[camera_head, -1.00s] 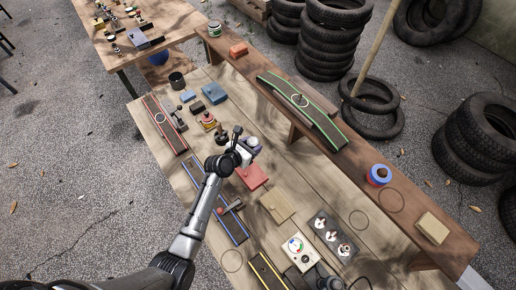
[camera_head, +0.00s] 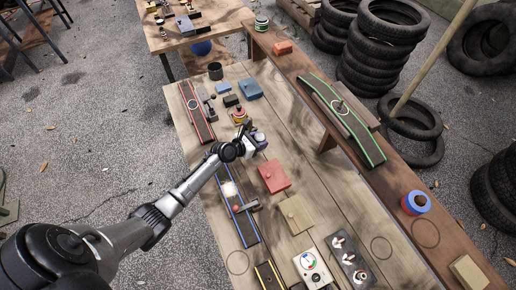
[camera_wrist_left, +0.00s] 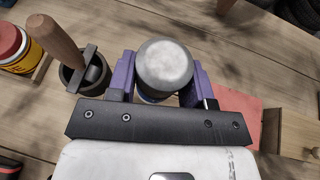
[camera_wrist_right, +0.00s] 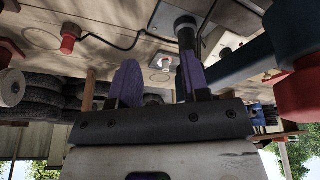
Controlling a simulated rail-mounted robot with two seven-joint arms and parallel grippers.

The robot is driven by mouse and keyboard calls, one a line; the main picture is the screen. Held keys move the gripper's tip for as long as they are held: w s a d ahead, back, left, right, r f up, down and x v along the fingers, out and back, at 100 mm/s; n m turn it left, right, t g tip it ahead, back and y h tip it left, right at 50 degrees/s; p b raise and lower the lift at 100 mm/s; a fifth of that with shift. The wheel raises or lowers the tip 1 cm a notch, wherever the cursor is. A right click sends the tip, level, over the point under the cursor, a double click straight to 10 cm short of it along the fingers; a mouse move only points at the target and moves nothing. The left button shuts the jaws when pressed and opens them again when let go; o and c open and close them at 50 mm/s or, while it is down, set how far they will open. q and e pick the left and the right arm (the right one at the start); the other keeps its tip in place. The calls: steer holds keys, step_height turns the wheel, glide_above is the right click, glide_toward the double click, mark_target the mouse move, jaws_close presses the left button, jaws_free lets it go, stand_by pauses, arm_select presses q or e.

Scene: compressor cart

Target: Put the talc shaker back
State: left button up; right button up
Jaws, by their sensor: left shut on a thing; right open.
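My left gripper (camera_head: 257,143) is over the middle of the wooden bench. In the left wrist view its purple fingers (camera_wrist_left: 152,82) are shut around a cylinder with a rounded grey top, which I take for the talc shaker (camera_wrist_left: 165,65). The shaker also shows pale at the fingertips in the head view (camera_head: 260,138). Its lower part is mostly hidden, and I cannot tell its exact height over the bench. My right gripper (camera_wrist_right: 160,82) is open, with nothing between its purple fingers; it is not seen in the head view.
A dark cup with a wooden handle (camera_wrist_left: 85,72) and a red-and-yellow can (camera_wrist_left: 15,45) stand beside the left gripper. A red board (camera_head: 273,177) lies close by. Empty rings mark the bench (camera_head: 237,262) and shelf (camera_head: 425,233). A blue-and-red can (camera_head: 415,203) stands on the shelf.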

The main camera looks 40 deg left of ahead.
arm_select(q)
steer(key=shift+a+f, duration=0.2)
arm_select(e)
steer(key=shift+a+f, duration=0.1)
steer(key=shift+f, duration=0.05)
arm_select(q)
steer(key=shift+f+b, duration=1.25)
steer(key=shift+f, duration=0.65)
arm_select(e)
steer(key=shift+f, duration=1.2)
steer(key=shift+r, duration=0.1)
arm_select(q)
steer(key=shift+f, duration=0.15)
steer(key=o, duration=1)
steer(key=shift+c, duration=0.2)
